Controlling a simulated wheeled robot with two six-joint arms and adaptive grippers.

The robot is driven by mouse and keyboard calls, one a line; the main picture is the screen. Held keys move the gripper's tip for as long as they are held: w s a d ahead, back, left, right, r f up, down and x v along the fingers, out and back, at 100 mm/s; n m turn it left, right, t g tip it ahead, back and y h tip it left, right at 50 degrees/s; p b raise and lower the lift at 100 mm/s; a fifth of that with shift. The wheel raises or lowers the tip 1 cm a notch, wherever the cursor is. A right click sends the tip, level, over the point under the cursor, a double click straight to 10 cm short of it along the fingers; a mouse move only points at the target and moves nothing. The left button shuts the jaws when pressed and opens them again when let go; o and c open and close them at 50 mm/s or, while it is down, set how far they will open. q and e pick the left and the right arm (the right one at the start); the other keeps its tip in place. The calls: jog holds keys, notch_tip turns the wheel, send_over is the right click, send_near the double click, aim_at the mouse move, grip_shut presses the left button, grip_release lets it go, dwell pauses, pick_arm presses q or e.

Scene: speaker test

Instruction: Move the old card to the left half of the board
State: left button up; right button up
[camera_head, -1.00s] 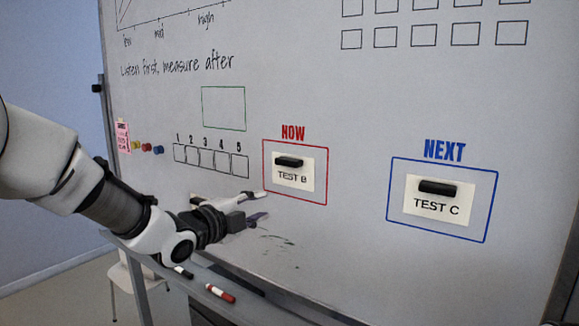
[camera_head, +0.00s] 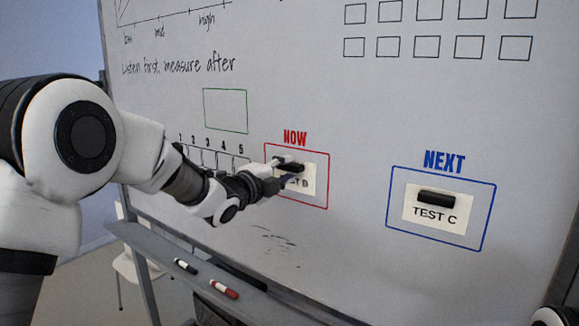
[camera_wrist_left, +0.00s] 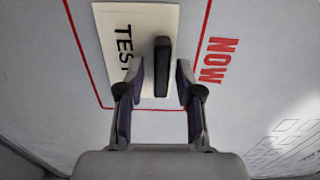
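A white TEST B card (camera_head: 309,178) with a black handle (camera_wrist_left: 162,62) sits inside the red NOW frame (camera_head: 328,184) on the whiteboard (camera_head: 340,255). My left gripper (camera_head: 284,170) is at this card and partly covers its lettering. In the left wrist view, the open fingers (camera_wrist_left: 160,72) stand on either side of the handle, with a narrow gap on each side. A white TEST C card (camera_head: 411,205) with its own black handle (camera_head: 436,197) sits inside the blue NEXT frame (camera_head: 490,205).
Below the board, a tray (camera_head: 165,242) holds a black marker (camera_head: 185,266) and a red marker (camera_head: 224,289). An empty green frame (camera_head: 226,109) is drawn left of the NOW frame, above a row of numbered boxes. The board between the red and blue frames is bare.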

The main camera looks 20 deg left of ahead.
pick_arm(q)
jog(key=shift+s+r, duration=0.1)
grip_shut()
jog(key=shift+b, duration=0.4)
jog(key=shift+s, duration=0.1)
jog(key=shift+b+v, duration=0.55)
jog(key=shift+v, duration=0.25)
jog(key=shift+s+a+b, duration=0.2)
jog(key=shift+s+b, duration=0.1)
jog(key=shift+b+v, duration=1.25)
jog(key=shift+v, duration=0.95)
